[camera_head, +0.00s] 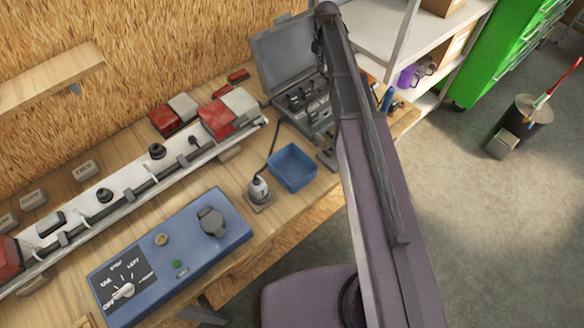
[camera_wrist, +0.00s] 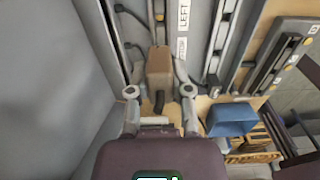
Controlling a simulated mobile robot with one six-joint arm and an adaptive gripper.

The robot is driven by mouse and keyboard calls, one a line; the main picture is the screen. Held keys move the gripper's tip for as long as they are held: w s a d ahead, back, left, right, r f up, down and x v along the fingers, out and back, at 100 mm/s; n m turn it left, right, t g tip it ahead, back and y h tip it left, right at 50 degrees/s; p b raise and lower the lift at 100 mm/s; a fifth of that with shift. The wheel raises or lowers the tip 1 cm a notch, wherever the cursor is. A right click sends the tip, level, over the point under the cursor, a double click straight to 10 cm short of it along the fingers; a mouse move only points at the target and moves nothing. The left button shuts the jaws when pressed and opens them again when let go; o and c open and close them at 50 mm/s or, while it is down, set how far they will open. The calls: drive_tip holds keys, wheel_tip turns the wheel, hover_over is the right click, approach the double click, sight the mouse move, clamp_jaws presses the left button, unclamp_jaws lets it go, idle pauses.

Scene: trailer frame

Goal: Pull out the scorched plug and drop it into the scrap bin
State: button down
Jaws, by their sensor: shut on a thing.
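In the wrist view, my gripper (camera_wrist: 157,58) has its two fingers on either side of a brown block-shaped plug (camera_wrist: 159,68) and is shut on it. A dark cord or stub shows at the plug's near end. I cannot make out scorch marks or whether the plug still sits in a socket. A white label reading "LEFT" (camera_wrist: 183,14) is just right of it. In the head view, my arm hides the gripper and plug. An open blue bin (camera_head: 292,167) stands on the bench; a blue box shape (camera_wrist: 231,119) shows right of my gripper in the wrist view.
An open grey case (camera_head: 283,50) stands at the back of the bench. A white rail with red and grey lamps (camera_head: 222,113) runs along the wall side. A blue switch box (camera_head: 170,258) sits in front. A dark floor bin (camera_head: 520,122) stands far right.

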wheel_tip(320, 180, down, 3)
drive_tip(key=b, duration=0.2)
drive_tip(key=shift+r+b, duration=0.15)
drive_tip(key=shift+b, duration=0.15)
idle(0.4)
